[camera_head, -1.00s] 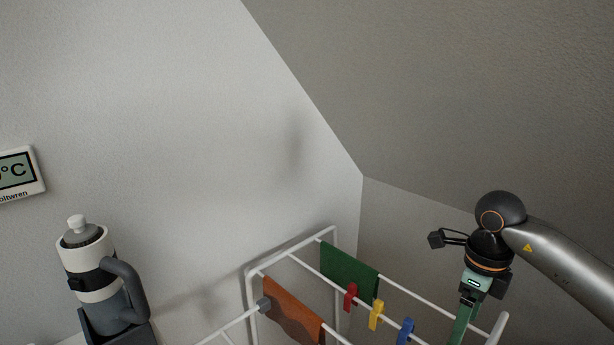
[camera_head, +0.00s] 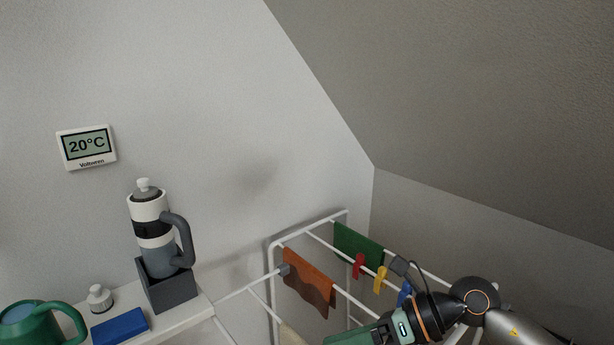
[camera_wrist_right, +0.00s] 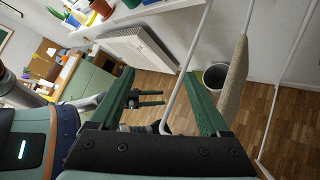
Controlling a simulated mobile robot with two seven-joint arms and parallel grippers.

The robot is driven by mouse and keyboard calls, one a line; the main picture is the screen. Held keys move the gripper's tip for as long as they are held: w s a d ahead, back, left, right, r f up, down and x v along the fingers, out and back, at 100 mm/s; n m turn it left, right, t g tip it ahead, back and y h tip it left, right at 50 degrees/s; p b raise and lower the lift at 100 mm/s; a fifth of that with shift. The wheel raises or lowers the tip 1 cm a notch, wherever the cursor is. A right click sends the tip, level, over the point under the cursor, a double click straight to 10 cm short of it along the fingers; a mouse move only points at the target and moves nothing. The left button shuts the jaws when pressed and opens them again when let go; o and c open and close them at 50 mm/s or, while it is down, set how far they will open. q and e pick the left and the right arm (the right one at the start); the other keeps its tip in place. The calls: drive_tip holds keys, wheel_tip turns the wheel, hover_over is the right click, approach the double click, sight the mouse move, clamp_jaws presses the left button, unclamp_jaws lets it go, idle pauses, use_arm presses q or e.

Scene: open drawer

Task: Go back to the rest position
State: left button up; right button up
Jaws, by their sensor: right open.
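In the head view my right arm comes in from the lower right, over the drying rack (camera_head: 273,262). My right gripper is mostly cut off by the bottom edge there. In the right wrist view my right gripper (camera_wrist_right: 160,85) has its two green fingers wide apart. A white rack rod (camera_wrist_right: 190,62) shows between the fingers; I cannot tell how close it is. A small green-and-black two-fingered shape, seemingly my left gripper (camera_wrist_right: 148,98), shows farther off between the fingers. Its opening is unclear. The left arm is not in the head view.
Orange (camera_head: 308,284) and green (camera_head: 357,245) cloths and coloured pegs hang on the rack. A bottle (camera_head: 150,222) stands in a dark holder on a white shelf (camera_head: 178,321), near a green watering can (camera_head: 40,325). Below are a radiator (camera_wrist_right: 145,48), wooden floor and a bin (camera_wrist_right: 215,76).

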drive_tip(key=a+r+m+t+y, duration=0.3)
drive_tip(key=a+r+m+y, duration=0.1)
drive_tip(key=r+y, duration=0.15)
drive_tip(key=w+d+r+m+t+h, duration=0.2)
drive_tip(key=d+m+t+h, duration=0.15)
drive_tip(key=m+t, duration=0.45)
drive_tip(key=w+d+r+m+t+h, duration=0.2)
drive_tip(key=d+r+m+t, duration=0.15)
drive_tip(key=m+t, duration=0.55)
drive_tip(key=s+d+f+m+g+h, duration=0.2)
drive_tip(key=d+f+m+g+h, duration=0.3)
drive_tip(key=d+f+m+h, duration=0.95)
drive_tip(key=s+f+m+g+y, duration=0.2)
drive_tip(key=s+f+m+g, duration=0.5)
drive_tip(key=s+f+g, duration=0.9)
use_arm(q)
drive_tip(key=r+p, duration=0.2)
drive_tip(key=shift+s+r+p, duration=0.15)
drive_tip(key=shift+s+p, duration=0.2)
use_arm(e)
drive_tip(key=s+a+f+t+y, duration=0.1)
drive_tip(key=a+f+t, duration=0.3)
drive_tip(key=f+t, duration=0.5)
drive_tip(key=shift+s+a+f+y, duration=0.25)
drive_tip(key=shift+a+f+y, duration=0.15)
drive_tip(key=shift+f+y, duration=0.25)
